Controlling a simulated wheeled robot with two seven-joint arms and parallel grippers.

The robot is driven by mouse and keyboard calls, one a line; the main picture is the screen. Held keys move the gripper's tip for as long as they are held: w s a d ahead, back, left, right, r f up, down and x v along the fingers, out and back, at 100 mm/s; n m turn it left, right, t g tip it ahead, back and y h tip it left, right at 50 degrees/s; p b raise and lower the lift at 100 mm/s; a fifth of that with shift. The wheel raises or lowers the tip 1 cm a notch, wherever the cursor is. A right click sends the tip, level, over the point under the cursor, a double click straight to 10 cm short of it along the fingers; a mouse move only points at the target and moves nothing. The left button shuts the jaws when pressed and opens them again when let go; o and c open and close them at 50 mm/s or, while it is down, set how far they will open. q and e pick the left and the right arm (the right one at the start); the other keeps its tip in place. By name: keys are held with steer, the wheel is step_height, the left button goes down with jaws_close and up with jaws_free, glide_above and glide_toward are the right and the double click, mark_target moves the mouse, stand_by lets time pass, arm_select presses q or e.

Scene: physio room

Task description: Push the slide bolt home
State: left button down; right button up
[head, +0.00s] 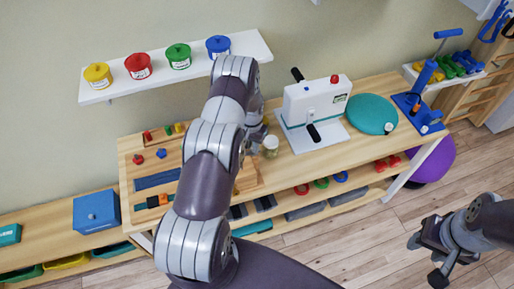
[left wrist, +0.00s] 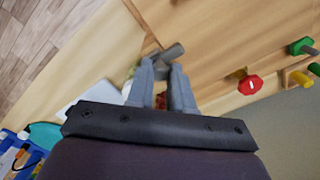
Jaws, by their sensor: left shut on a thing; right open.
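My left gripper (left wrist: 168,85) is shut on the grey slide bolt (left wrist: 172,52), with the bolt's knob between and just beyond the fingertips in the left wrist view. The bolt sits at the edge of a wooden board (left wrist: 215,45). The fingers hide part of it, so I cannot tell how far it is slid. In the head view my left arm covers the bolt and much of the board, and the left gripper (head: 257,138) shows only partly behind the arm. My right gripper (head: 428,260) is open and empty above the floor at the lower right.
A small jar (head: 270,146) stands close beside the left gripper. A white machine (head: 316,110) and a teal disc (head: 371,113) stand to the right on the bench.

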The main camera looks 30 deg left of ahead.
arm_select(q)
steer(key=c, duration=1.2)
jaws_free()
steer(key=shift+o, duration=0.9)
steer(key=shift+s+a, duration=0.1)
steer(key=shift+a, duration=0.15)
steer(key=shift+r, duration=0.3)
step_height(320, 180, up, 12)
steer(key=b, duration=0.5)
